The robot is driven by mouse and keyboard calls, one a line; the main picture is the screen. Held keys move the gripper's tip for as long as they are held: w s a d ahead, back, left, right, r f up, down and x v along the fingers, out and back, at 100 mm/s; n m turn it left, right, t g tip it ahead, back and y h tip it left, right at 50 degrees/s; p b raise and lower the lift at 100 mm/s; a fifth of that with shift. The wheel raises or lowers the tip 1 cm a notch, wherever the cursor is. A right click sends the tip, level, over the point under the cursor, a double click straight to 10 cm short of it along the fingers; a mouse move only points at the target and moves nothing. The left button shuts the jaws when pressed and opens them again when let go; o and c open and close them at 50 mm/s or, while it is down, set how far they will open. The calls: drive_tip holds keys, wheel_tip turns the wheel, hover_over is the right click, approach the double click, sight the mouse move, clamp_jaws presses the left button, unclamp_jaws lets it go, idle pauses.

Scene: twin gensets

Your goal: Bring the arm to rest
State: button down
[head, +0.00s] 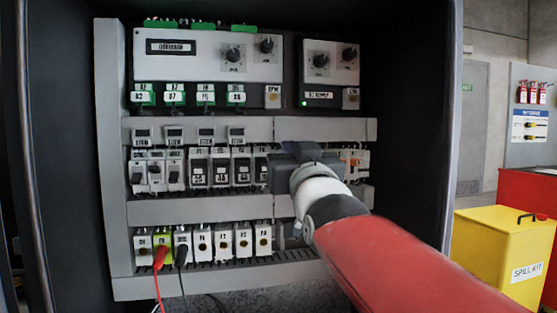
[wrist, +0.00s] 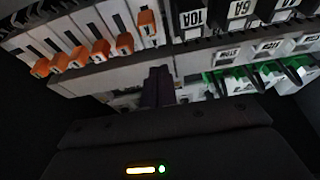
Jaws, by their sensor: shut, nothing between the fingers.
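My arm (head: 390,260), red with a white and grey wrist, reaches from the lower right into an open electrical cabinet in the head view. My gripper (head: 280,172) is in front of the right part of the middle breaker row, with its fingertips hard to make out there. In the wrist view my gripper (wrist: 158,85) shows its dark fingers together and empty, pointing at the panel close to a row of modules with orange levers (wrist: 95,50). I cannot tell whether the fingers touch the panel.
Breakers (head: 220,168) fill the middle row. Red and black leads (head: 160,258) are plugged into the lower terminal row. The cabinet's right wall (head: 405,110) stands close to my arm. A yellow spill kit bin (head: 495,250) and red extinguishers (head: 532,92) are outside at right.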

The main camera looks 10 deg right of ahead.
drive_tip(key=b+v, duration=0.1)
drive_tip(key=v, duration=0.7)
wheel_tip(320, 180, down, 17)
drive_tip(key=s+g+p, duration=0.1)
drive_tip(key=s+g, duration=0.1)
drive_tip(key=g, duration=0.5)
drive_tip(key=s+f+g, duration=0.4)
drive_tip(key=s+f, duration=0.2)
drive_tip(key=f, duration=0.4)
drive_tip(key=s+f+g+p, duration=0.1)
drive_tip(key=s+f+g, duration=0.4)
drive_tip(key=f, duration=0.4)
drive_tip(key=shift+s+f, duration=0.4)
drive_tip(key=shift+s, duration=0.15)
drive_tip(key=shift+d, duration=0.1)
